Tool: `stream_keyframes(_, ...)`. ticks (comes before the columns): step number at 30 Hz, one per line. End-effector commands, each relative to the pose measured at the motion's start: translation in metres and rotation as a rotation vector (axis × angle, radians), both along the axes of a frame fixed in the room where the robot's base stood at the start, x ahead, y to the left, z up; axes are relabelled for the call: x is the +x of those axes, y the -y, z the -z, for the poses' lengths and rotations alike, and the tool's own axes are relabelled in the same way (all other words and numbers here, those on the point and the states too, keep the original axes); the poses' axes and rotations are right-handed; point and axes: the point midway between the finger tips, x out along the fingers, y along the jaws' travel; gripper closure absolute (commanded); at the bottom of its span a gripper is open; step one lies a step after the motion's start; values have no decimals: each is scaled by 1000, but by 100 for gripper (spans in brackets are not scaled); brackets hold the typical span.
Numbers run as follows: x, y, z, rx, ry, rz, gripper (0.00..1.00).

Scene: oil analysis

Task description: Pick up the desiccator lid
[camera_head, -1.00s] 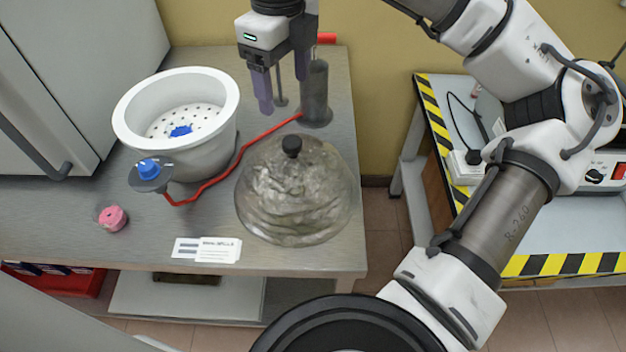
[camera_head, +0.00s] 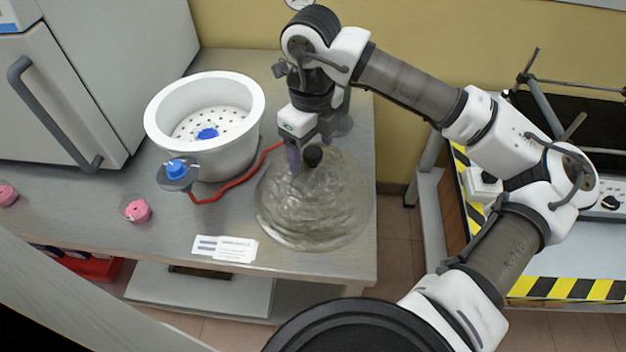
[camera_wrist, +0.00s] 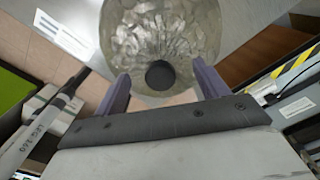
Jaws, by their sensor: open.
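The desiccator lid (camera_head: 312,208) is a clear, rippled glass dome with a black knob (camera_head: 313,155) on top. It rests on the steel table, right of the white desiccator bowl. My gripper (camera_head: 308,160) is at the knob, pointing down, with its purple fingers apart. In the wrist view the knob (camera_wrist: 160,74) lies between and just beyond the two open fingertips (camera_wrist: 160,80), and the lid (camera_wrist: 190,25) spreads behind it. Whether the fingers touch the knob cannot be told.
The white bowl (camera_head: 158,112) with a perforated plate and a blue valve knob (camera_head: 176,168) stands to the left. A red hose (camera_head: 232,187) runs from it behind the lid. A label card (camera_head: 233,250) and a pink item (camera_head: 136,210) lie near the front edge.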

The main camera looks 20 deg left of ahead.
Motion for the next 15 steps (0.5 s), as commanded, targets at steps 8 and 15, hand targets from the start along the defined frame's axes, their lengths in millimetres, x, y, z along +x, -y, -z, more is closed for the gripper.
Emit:
stream_keyframes(8, 0, 0, 19, -1, 2, 1, 27)
stream_keyframes(15, 0, 0, 19, -2, 2, 1, 40)
